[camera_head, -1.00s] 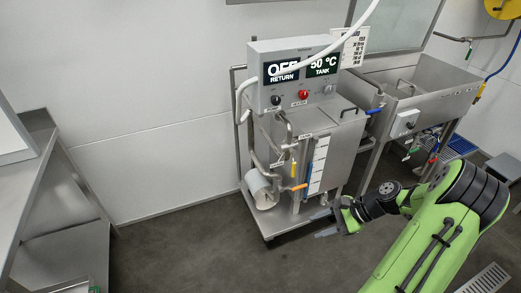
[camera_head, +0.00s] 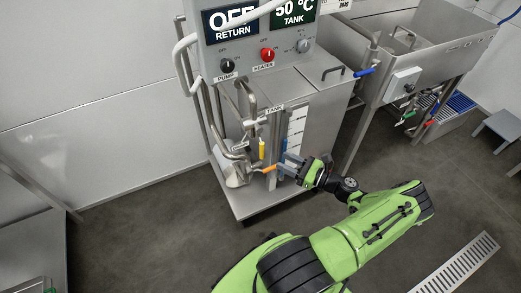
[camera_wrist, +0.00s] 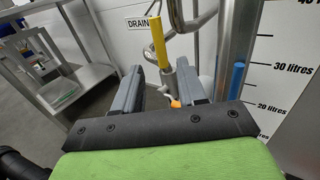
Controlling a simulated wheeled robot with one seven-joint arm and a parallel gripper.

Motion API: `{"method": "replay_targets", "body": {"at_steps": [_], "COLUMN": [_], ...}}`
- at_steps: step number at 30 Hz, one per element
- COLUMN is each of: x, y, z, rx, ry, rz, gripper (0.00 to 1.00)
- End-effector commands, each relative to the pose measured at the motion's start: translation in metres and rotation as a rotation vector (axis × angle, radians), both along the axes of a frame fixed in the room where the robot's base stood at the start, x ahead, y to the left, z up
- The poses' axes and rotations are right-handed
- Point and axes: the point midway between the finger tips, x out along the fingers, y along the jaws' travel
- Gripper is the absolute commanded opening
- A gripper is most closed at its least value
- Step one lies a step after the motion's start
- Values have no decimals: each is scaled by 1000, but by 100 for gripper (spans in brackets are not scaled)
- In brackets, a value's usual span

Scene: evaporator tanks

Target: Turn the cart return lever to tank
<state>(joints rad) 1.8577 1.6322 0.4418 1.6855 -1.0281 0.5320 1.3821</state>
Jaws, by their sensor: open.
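The steel cart (camera_head: 315,105) carries a pipe valve with an upright yellow lever (camera_head: 262,149) between a DRAIN label (camera_head: 240,146) and a TANK label (camera_head: 274,109). An orange handle (camera_head: 269,169) sits just below it. My gripper (camera_head: 281,167) is open at the cart's front, close to both handles. In the wrist view the yellow lever (camera_wrist: 158,42) stands beyond and between my two fingers, with no clear contact. The orange handle's tip (camera_wrist: 174,101) shows low between the fingers. Which handle is the return lever is not labelled.
A blue handle (camera_head: 284,149) stands beside the litre scale (camera_head: 296,128), close to my gripper. The control box (camera_head: 262,45) above reads OFF RETURN and 50 °C TANK. A steel sink (camera_head: 415,45) stands right, a steel table (camera_head: 30,225) left. The floor between is clear.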

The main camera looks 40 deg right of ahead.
Motion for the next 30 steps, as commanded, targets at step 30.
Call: {"method": "replay_targets", "body": {"at_steps": [30], "x": [96], "y": [30], "z": [0], "rx": [-3], "ry": [1], "rz": [0], "gripper": [3]}}
